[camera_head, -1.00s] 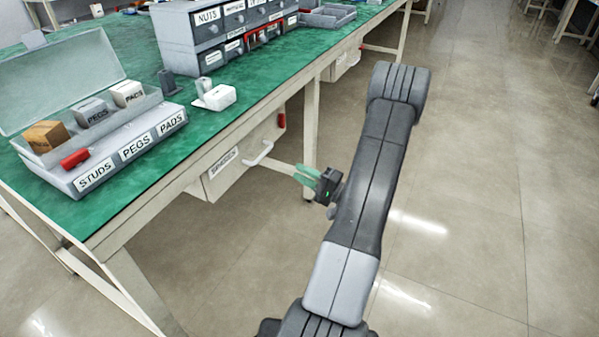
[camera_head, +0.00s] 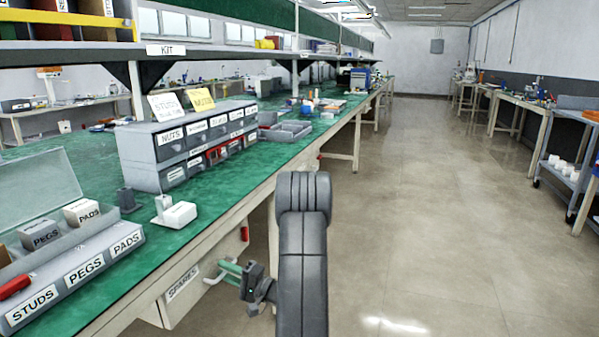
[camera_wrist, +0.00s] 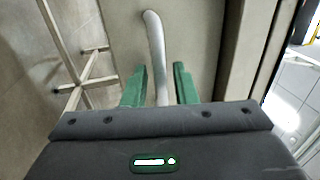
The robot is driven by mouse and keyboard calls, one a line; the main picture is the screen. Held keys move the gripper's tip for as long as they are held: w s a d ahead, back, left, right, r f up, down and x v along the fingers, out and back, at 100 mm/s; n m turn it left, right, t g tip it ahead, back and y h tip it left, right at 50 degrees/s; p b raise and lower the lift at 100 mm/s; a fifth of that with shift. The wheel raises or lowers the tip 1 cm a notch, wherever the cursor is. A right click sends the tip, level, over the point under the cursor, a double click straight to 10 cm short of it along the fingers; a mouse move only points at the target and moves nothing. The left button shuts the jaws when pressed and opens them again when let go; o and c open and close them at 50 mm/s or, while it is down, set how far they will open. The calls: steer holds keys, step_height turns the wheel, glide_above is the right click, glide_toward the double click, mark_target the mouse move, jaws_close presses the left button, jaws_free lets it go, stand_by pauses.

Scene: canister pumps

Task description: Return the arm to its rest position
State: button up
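My gripper (camera_head: 225,271) is beside the front of the bench, low in the head view, with my dark arm running along the bench's right side. Its two green fingers are apart in the wrist view (camera_wrist: 160,78). The pale curved handle (camera_wrist: 155,38) of the drawer labelled SPARES (camera_head: 182,284) shows in the gap between the fingers, with space on both sides. I cannot tell how deep the handle sits between them. No object is held.
The green-topped bench (camera_head: 225,203) runs along the left, bearing a labelled grey drawer unit (camera_head: 188,150), a compartment tray (camera_head: 75,275) and a small white block (camera_head: 177,214). A shelf (camera_head: 70,50) hangs above. The aisle floor (camera_head: 420,200) at right is clear.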

steer(key=shift+a+r, duration=0.1)
steer(key=shift+s+d, duration=0.15)
steer(key=shift+d, duration=0.4)
steer(key=shift+a, duration=0.1)
